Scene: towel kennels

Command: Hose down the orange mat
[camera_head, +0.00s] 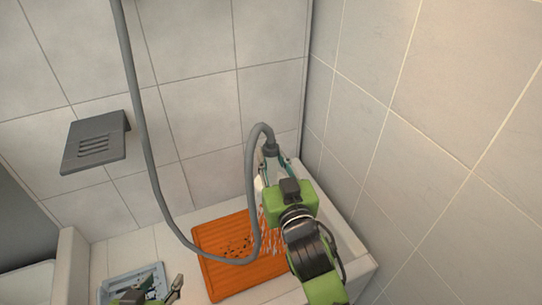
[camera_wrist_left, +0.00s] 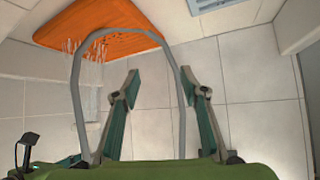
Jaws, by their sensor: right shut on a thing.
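The orange mat (camera_head: 212,240) lies on the tiled floor of the wash area, with several dark spots on its middle. It also shows at the top of the left wrist view (camera_wrist_left: 120,38). My right gripper (camera_head: 273,172) is shut on the shower head (camera_head: 259,185), mostly hidden behind the gripper and arm, above the mat's right side. Water streams (camera_head: 272,238) fall from it onto the right part of the mat. The grey hose (camera_head: 150,165) runs from the head in a loop across the mat. My left gripper (camera_head: 175,288) is open and empty, low in the head view; its fingers stand apart in the left wrist view (camera_wrist_left: 161,82).
A light-blue tray (camera_head: 108,285) with dark contents stands left of the mat, close to my left gripper. A grey slotted shelf (camera_head: 97,142) juts from the back wall. A tiled wall (camera_head: 430,130) stands close on the right, and a low ledge (camera_head: 345,235) runs beside my right arm.

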